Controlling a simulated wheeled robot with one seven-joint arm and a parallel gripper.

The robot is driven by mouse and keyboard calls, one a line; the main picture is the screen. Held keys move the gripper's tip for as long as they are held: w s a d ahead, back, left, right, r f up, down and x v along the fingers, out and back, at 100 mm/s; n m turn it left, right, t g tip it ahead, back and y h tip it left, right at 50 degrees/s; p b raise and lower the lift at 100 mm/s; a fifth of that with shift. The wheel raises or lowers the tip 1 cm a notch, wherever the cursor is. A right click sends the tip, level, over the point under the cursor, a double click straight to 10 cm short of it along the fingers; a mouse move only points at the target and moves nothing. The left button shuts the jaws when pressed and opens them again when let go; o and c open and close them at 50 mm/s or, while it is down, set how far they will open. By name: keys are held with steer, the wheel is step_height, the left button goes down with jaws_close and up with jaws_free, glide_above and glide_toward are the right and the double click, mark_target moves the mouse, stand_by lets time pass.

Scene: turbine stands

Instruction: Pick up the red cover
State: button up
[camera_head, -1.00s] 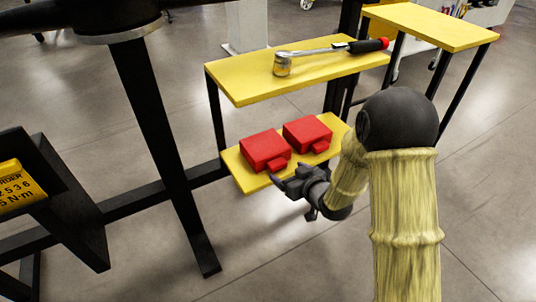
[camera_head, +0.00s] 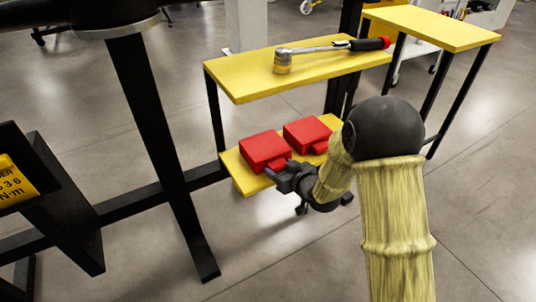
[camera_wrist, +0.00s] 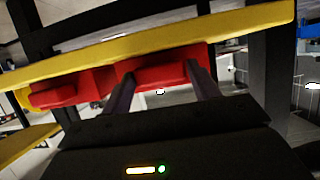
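Two red covers sit side by side on the lower yellow shelf (camera_head: 242,181), the left cover (camera_head: 264,149) and the right cover (camera_head: 306,132). Each is a block with a small tab at its front. My gripper (camera_head: 277,175) is at the front of the left cover, close to its tab. The wrist view looks upside down; there the left cover (camera_wrist: 165,68) shows between my gripper's two spread fingers (camera_wrist: 160,92), and the right cover (camera_wrist: 75,88) shows at left. My gripper looks open. I cannot tell whether the fingers touch the tab.
An upper yellow shelf (camera_head: 250,80) above the covers holds a torque wrench (camera_head: 325,47) with a red-ended handle. Another yellow table (camera_head: 430,25) stands at right. A black stand leg (camera_head: 150,110) rises at left. The floor at front right is clear.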

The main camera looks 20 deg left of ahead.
steer(key=c, duration=1)
steer(key=shift+o, duration=0.2)
step_height(320, 180, up, 10)
steer(key=p, duration=0.5)
